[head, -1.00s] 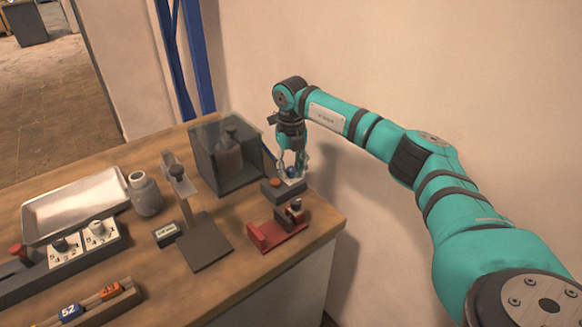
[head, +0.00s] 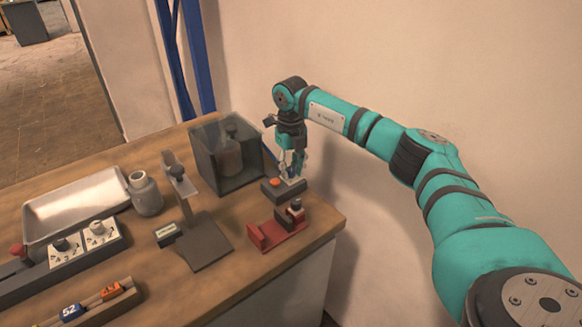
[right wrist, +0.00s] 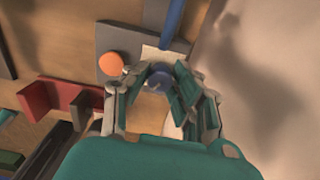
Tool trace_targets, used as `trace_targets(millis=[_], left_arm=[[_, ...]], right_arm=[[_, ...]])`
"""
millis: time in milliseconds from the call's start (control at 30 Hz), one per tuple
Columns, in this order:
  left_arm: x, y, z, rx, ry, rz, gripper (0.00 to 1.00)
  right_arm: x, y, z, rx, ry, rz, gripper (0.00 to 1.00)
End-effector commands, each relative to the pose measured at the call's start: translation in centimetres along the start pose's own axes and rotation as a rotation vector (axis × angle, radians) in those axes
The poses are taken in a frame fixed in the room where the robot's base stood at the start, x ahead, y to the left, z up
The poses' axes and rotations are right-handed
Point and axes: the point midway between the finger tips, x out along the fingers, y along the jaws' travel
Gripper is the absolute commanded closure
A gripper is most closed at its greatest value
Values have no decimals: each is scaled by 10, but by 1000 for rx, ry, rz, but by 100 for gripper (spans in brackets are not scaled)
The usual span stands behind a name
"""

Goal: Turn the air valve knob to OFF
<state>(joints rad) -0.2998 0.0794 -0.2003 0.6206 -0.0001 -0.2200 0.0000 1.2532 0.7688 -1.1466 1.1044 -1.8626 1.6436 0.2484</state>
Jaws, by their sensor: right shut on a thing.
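The blue air valve knob (right wrist: 159,82) sits on a white plate (right wrist: 150,54) on a dark grey box (head: 288,192) at the right end of the bench. My right gripper (head: 292,174) points down over the box, and its fingers are shut around the knob. In the right wrist view the gripper (right wrist: 160,88) has its fingers on both sides of the knob. The fingers mostly hide the knob in the head view, and its pointer and the plate's markings cannot be read. My left gripper is not in view.
An orange button (head: 275,183) is on the same box, beside the gripper. A red holder (head: 272,236) stands in front, and a glass case with a bottle (head: 207,165) stands to the left. The wall (head: 400,60) is close behind my arm.

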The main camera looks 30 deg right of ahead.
Motion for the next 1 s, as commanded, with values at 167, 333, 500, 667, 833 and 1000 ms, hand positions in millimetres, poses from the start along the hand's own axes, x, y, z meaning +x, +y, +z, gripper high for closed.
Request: trace_targets(millis=[167,333,500,667,833,1000], left_arm=[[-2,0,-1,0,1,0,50],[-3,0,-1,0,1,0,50],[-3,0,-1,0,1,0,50],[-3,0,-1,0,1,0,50],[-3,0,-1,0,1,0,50],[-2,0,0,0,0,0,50]], right_arm=[[-2,-1,1,-161,-4,-1,100],[-2,-1,1,-323,-5,-1,100],[-2,-1,1,-484,-5,-1,100],[-2,-1,1,-636,-5,-2,100],[-2,-1,1,-798,-5,-3,100],[-3,-1,1,-956,-7,-4,100]])
